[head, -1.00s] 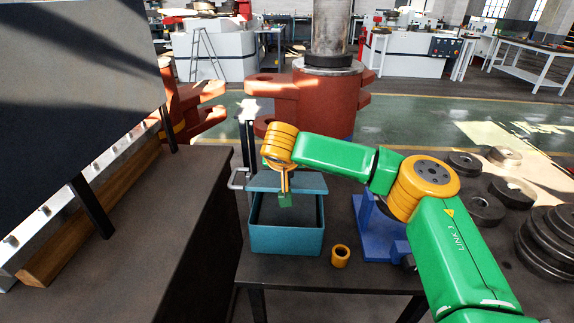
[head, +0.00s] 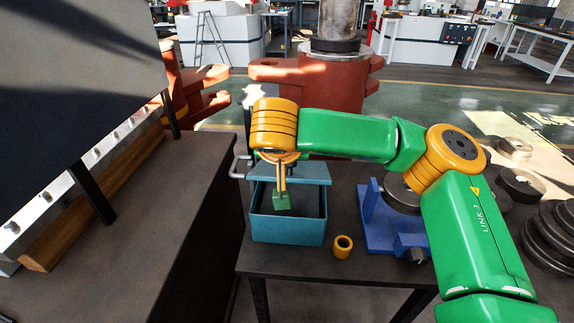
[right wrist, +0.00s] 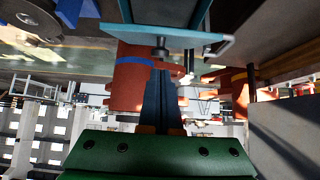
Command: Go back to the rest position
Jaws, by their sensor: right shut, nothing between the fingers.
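My right arm crosses the head view from the lower right, green with orange joints. Its gripper (head: 282,203) points down over the blue open bin (head: 288,232), in front of the bin's raised back flap. The gripper is shut with nothing in it. Its fingertips are small and hard to make out in the head view. The green gripper body also shows along the bottom of the right wrist view. My left gripper is in neither view.
An orange ring (head: 343,246) lies on the dark table (head: 300,266) right of the bin. A blue fixture (head: 385,230) stands further right, partly behind my arm. Dark discs (head: 522,185) are stacked at the right. A dark bench (head: 130,230) with a large panel fills the left.

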